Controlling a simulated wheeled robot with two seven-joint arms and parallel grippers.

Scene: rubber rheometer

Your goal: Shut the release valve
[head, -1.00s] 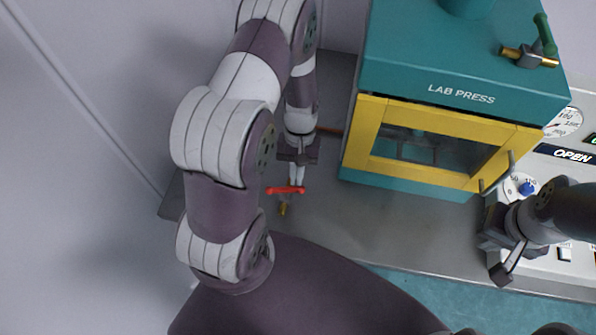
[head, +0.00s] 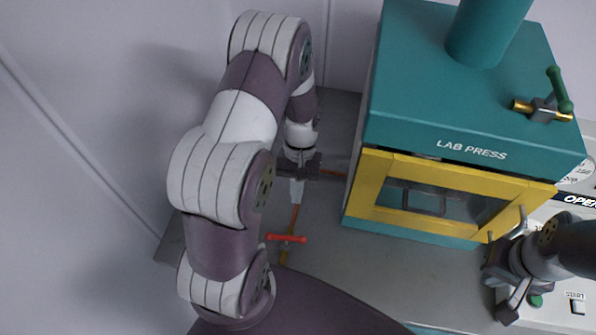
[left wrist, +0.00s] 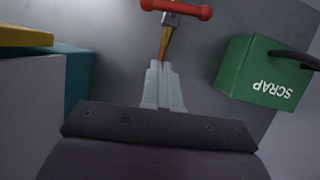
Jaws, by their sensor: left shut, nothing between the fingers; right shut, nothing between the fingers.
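A small valve with a red bar handle (head: 287,239) sits on a copper-coloured pipe (head: 294,217) left of the lab press. The handle lies across the pipe. It also shows in the left wrist view (left wrist: 178,9). My left gripper (head: 296,202) is shut and empty, its pale fingertips (left wrist: 159,64) over or near the pipe, short of the red handle. I cannot tell whether they touch the pipe. A second valve, brass with a green handle (head: 560,89), is on top of the press, its handle tilted across the brass. My right gripper (head: 514,302) is shut and empty at the press's lower right.
The teal lab press (head: 450,125) with a yellow-framed door (head: 455,168) stands just right of my left gripper. A control panel (head: 570,290) is beside my right gripper. A green scrap box (left wrist: 262,72) shows in the left wrist view. The grey bench (head: 340,255) is clear before the press.

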